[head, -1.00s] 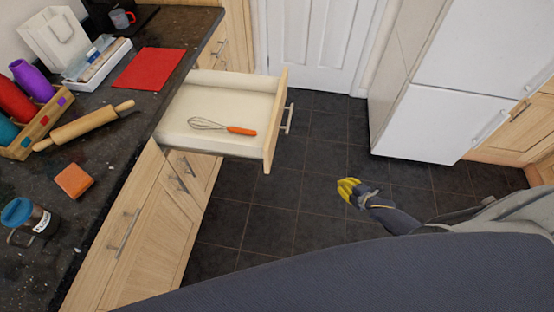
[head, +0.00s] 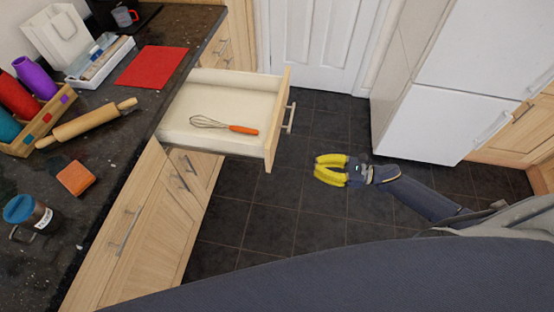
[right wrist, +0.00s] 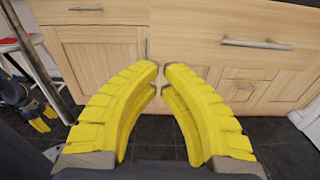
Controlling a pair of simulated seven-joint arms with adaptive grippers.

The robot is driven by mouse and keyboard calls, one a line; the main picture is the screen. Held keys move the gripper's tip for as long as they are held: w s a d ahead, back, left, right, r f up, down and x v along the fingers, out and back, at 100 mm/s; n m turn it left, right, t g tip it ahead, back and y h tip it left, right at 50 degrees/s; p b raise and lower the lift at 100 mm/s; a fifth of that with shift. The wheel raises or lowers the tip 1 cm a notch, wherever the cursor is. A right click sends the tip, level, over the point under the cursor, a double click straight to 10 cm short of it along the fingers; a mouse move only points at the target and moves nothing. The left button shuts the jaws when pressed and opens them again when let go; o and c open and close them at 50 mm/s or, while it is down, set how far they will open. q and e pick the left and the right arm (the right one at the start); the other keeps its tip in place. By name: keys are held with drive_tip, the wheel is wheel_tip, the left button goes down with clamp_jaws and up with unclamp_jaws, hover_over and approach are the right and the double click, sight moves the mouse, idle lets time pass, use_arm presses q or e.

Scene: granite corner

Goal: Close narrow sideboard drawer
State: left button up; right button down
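The sideboard drawer (head: 218,100) stands pulled out from under the dark counter in the head view. Its light wood front (head: 277,120) carries a bar handle (head: 289,118). A whisk (head: 225,126) with an orange grip lies inside.
A white fridge (head: 430,120) stands at the right. The dark tiled floor (head: 270,215) between is clear.

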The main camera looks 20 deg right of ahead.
approach(271, 159)
drive_tip(key=shift+n, duration=0.4)
drive_tip(key=x, duration=0.5)
drive_tip(key=f+x, duration=0.1)
drive_tip(key=x, duration=0.2)
drive_tip(key=shift+w, duration=0.4)
drive_tip(key=shift+a, duration=0.1)
